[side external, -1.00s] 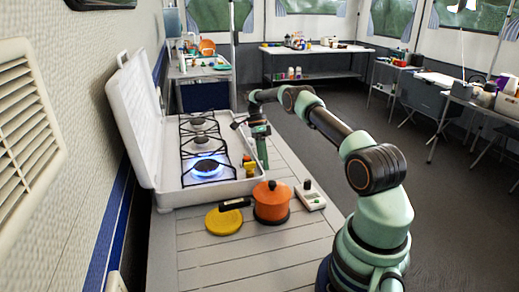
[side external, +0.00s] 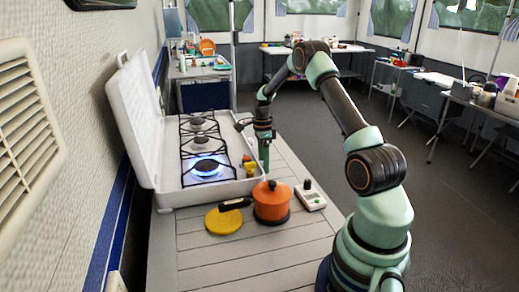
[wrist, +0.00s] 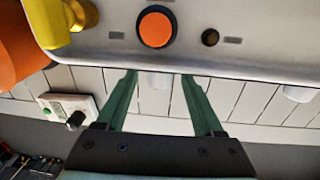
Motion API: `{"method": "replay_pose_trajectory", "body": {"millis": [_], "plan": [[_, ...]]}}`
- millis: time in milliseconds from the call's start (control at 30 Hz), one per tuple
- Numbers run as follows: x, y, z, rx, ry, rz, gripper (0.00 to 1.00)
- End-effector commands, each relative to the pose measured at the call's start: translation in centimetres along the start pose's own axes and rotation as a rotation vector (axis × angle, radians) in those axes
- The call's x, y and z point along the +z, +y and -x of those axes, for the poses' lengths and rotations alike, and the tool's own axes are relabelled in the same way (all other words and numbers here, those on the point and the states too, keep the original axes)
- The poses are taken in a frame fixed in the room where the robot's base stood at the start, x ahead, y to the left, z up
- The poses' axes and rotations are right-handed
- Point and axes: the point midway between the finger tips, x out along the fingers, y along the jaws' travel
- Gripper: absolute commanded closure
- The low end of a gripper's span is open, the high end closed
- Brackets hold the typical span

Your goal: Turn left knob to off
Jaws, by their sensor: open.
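The white camping stove (side external: 215,191) stands open on the slatted table, and a blue flame (side external: 207,167) burns at its nearest burner. On the stove's right side are a yellow knob (side external: 250,172) and an orange one. In the wrist view, the yellow knob (wrist: 62,20) is at upper left and the round orange knob (wrist: 156,27) with a dark ring is at top centre. My gripper (wrist: 159,74) is open and empty, its green fingers pointing toward the stove edge below the orange knob, apart from both knobs. In the side view my gripper (side external: 265,160) hangs beside the stove.
An orange pot (side external: 271,203) with a black handle stands in front of the stove. A yellow disc (side external: 224,221) lies left of it and a white device (side external: 310,196) right of it. The table front is clear.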

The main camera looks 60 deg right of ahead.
Motion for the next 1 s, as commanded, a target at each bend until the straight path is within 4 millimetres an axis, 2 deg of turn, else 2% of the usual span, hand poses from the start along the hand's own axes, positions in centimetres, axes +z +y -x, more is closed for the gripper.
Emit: {"method": "replay_pose_trajectory", "body": {"millis": [267,933,1000], "plan": [[0.0,0.4,0.0,-0.143,-0.022,0.000,0.31],[-0.1,1.9,12.2,-0.148,-0.023,0.000,0.31],[0.8,2.7,12.9,-0.159,-0.021,0.069,0.31]]}}
